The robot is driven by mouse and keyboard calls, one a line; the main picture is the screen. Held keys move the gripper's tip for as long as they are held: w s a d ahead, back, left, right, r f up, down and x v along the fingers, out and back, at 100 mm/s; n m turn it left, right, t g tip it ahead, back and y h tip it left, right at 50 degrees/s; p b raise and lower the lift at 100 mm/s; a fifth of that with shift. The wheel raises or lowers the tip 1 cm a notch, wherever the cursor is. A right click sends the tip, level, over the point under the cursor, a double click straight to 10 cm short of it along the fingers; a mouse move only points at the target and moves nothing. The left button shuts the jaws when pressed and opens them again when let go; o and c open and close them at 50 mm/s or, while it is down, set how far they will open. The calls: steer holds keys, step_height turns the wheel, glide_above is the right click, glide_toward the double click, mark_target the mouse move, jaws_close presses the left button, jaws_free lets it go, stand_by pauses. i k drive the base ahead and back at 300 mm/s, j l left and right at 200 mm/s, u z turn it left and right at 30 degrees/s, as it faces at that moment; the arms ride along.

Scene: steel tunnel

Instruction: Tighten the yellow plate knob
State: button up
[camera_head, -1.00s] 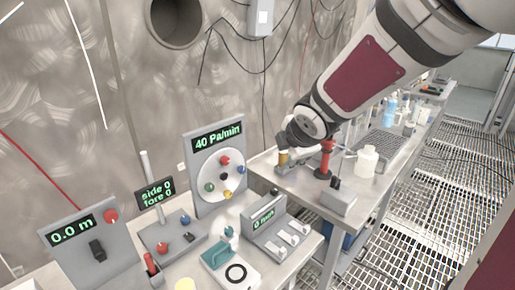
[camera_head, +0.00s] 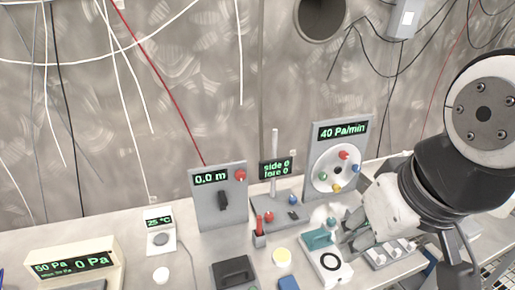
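The yellow knob (camera_head: 337,188) sits at the bottom of a round white plate (camera_head: 320,163) on an upright grey panel (camera_head: 313,142). The panel's green readout shows 40 Pa/min. The plate also carries a red knob (camera_head: 343,155) at the top, a blue knob (camera_head: 355,169) at the right, a green knob (camera_head: 325,174) at the left and a dark centre. My gripper (camera_head: 348,230) is low in front of the panel, below and slightly right of the yellow knob, apart from it in the picture. Its fingers are small and partly hidden, so their opening is unclear.
A teal-handled device (camera_head: 318,240) and a grey box with white switches (camera_head: 392,250) stand close to my gripper. Left are a joystick base (camera_head: 278,213), a 0.0 m panel (camera_head: 205,205) and a red-topped holder (camera_head: 259,236). The bench front left has bare patches.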

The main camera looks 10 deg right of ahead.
mark_target(336, 188)
steer(key=l+u, duration=0.45)
steer(key=k+l+u, duration=0.1)
steer(key=l+u, duration=0.35)
steer(key=k+l+u, duration=0.1)
steer(key=l+u, duration=0.15)
steer(key=u, duration=0.15)
steer(key=k+l, duration=0.1)
steer(key=l, duration=0.25)
steer(key=k+l+u, duration=0.1)
steer(key=l, duration=0.25)
steer(key=k+l+u, duration=0.1)
steer(key=l, duration=0.3)
steer(key=k+l, duration=0.2)
steer(key=i+l, duration=0.15)
